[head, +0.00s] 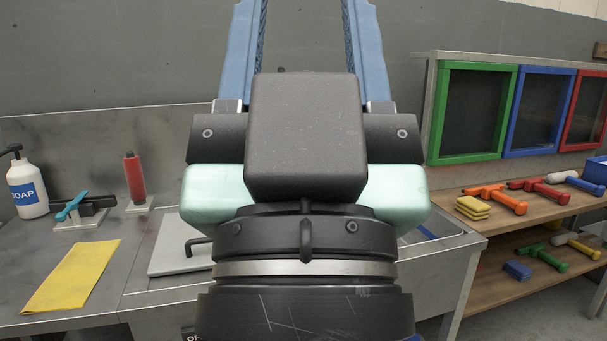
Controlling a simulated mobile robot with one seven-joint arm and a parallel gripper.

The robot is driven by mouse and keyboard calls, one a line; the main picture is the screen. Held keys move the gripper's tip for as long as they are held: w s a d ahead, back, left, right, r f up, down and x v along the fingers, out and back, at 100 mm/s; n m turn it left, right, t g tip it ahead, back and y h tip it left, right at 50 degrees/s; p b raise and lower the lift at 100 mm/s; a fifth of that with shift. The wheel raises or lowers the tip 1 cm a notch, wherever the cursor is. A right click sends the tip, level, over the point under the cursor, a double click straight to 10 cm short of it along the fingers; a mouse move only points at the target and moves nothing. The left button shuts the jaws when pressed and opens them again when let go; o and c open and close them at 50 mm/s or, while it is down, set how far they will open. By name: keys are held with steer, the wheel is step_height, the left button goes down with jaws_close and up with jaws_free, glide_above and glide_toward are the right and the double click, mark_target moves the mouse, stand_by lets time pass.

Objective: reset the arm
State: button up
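My gripper (304,20) fills the middle of the head view, close to the camera and pointing up and away. Its two blue fingers stand wide apart, with only grey wall seen between them. Nothing shows between the fingers. The tips run to or past the top edge of the picture. The dark wrist and palm with pale green side pieces hide the middle of the workbench behind them.
A steel bench (100,285) holds a soap bottle (27,188), a red cylinder (134,178) and a yellow cloth (73,275). At right, a wooden shelf unit (530,208) carries several coloured tools and sponges below green, blue and red frames (471,112).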

step_height(320, 180, up, 23)
steer(key=p, duration=2.1)
steer(key=shift+f, duration=0.1)
